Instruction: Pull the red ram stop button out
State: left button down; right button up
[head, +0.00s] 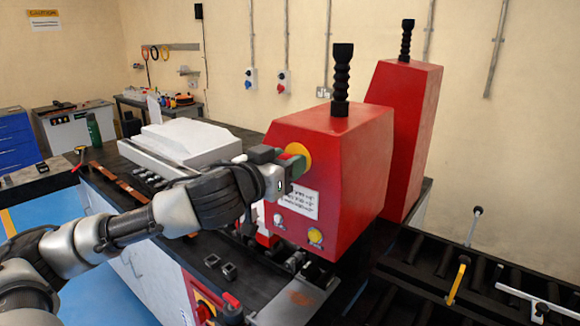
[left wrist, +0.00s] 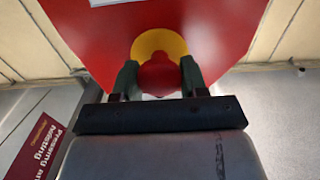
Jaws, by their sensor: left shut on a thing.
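The red ram stop button (left wrist: 158,75) sits in front of a round yellow plate (left wrist: 158,43) on the face of the red bender housing (left wrist: 215,25). My left gripper (left wrist: 158,78) has one finger on each side of the button and is shut on it. In the head view the left gripper (head: 285,165) reaches the housing's left face from the left and hides most of the button; the yellow plate (head: 299,155) shows around it. How far out the button stands cannot be told. My right gripper is not in view.
Below the button the housing carries a white label (head: 297,200), a white button (head: 277,219) and a yellow button (head: 315,236). A second red housing (head: 408,125) stands behind.

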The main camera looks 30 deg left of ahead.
pick_arm(q)
jog(key=c, duration=0.9)
grip_release()
jog(key=shift+o, duration=1.3)
jog(key=shift+s, duration=0.25)
jog(key=s+b, duration=0.8)
jog(key=s, duration=0.2)
jog(key=shift+s+a, duration=0.4)
jog(key=shift+a, duration=0.05)
